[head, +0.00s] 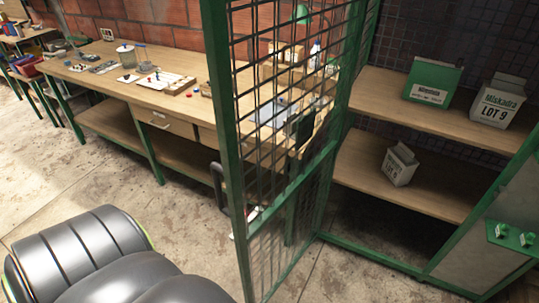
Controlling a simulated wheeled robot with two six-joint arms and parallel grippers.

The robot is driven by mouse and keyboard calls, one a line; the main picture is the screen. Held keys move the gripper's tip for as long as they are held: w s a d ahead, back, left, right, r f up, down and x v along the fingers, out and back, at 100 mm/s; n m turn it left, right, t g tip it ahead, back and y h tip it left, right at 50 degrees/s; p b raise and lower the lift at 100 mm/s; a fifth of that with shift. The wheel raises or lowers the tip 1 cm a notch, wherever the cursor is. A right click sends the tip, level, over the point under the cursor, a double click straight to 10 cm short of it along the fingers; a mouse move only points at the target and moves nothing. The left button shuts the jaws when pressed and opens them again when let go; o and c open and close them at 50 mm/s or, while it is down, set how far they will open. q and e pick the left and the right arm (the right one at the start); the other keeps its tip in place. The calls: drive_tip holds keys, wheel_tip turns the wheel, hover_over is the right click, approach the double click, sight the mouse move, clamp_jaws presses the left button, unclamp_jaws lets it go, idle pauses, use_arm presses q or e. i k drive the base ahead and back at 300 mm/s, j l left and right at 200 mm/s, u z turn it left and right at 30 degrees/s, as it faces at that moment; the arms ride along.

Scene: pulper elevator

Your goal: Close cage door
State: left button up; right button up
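The cage door (240,150) is a green frame with dark wire mesh. It stands open in the middle of the head view, with its near upright toward me. A dark looped handle (217,185) shows at the left side of that upright. The cage opening to the right is uncovered, with a green sill (370,256) along the floor. A grey panel with a green frame (478,245) stands at the right of the opening and bears small green fittings (513,236). Neither gripper is in view, so I cannot see whether they are open or shut.
Inside the cage, wooden shelves (385,95) hold a green box (433,82) and white boxes (500,100) (400,164). A long workbench (130,92) with small items stands behind and left of the door. Concrete floor (120,185) is bare between.

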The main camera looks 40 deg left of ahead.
sight(298, 127)
drive_tip(key=j+z, duration=0.15)
drive_tip(key=j, duration=0.45)
drive_tip(key=k+j+z, duration=0.1)
drive_tip(key=j, duration=0.5)
drive_tip(key=k+j+z, duration=0.15)
drive_tip(key=j, duration=0.45)
drive_tip(key=j+z, duration=0.1)
drive_tip(key=j, duration=1.2)
drive_tip(key=i+z, duration=0.05)
